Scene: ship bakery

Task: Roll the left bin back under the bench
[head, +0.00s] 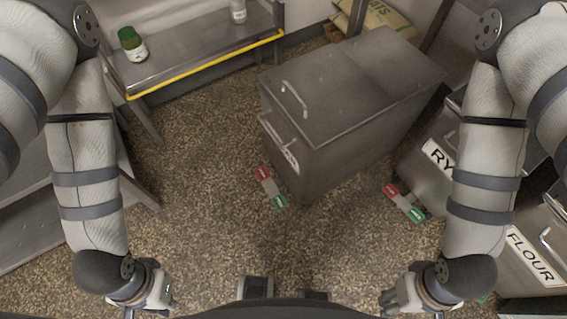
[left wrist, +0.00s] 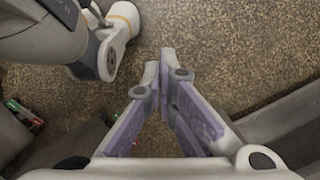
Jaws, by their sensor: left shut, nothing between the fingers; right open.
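A grey steel bin (head: 345,95) with a flat lid stands out on the floor in the middle of the head view. It has a lid handle (head: 294,98), a front handle (head: 276,131) and a front label seen too steeply to read. A red and green pedal (head: 271,188) sits at its foot. My left gripper (head: 150,304) is low at the lower left, apart from the bin; its fingers are closed and empty in the left wrist view (left wrist: 160,66). My right gripper (head: 392,304) is open and empty at the lower right. The bench is not clearly identifiable.
A bin marked "RY" (head: 424,170), partly hidden by my arm, and a FLOUR bin (head: 535,262) stand at the right. A steel table (head: 190,48) with a yellow rail carries a green jar (head: 132,46) and a bottle (head: 238,11). Speckled floor (head: 200,180) is clear before the bin.

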